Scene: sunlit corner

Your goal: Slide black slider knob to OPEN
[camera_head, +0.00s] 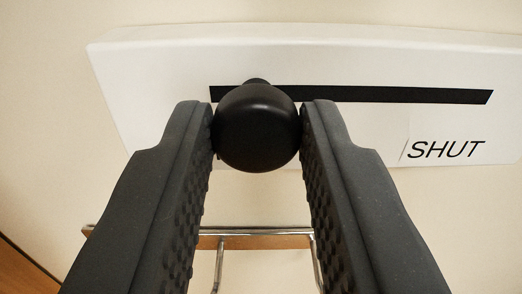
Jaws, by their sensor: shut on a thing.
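The black slider knob (257,130) is a round ball in front of the left part of a black slot (400,95). The slot runs across a white panel (150,75). My gripper (257,135) is shut on the knob, with one finger touching its left side and the other its right side. The word SHUT (445,149) is printed below the right end of the slot. No OPEN label shows; my left finger covers part of the panel near the slot's left end.
The panel is on a plain cream wall (50,130). Below it is a metal rail (265,232) with a wooden strip and thin legs. A brown wooden surface (22,268) shows at the lower left corner. The slot to the right of the knob is clear.

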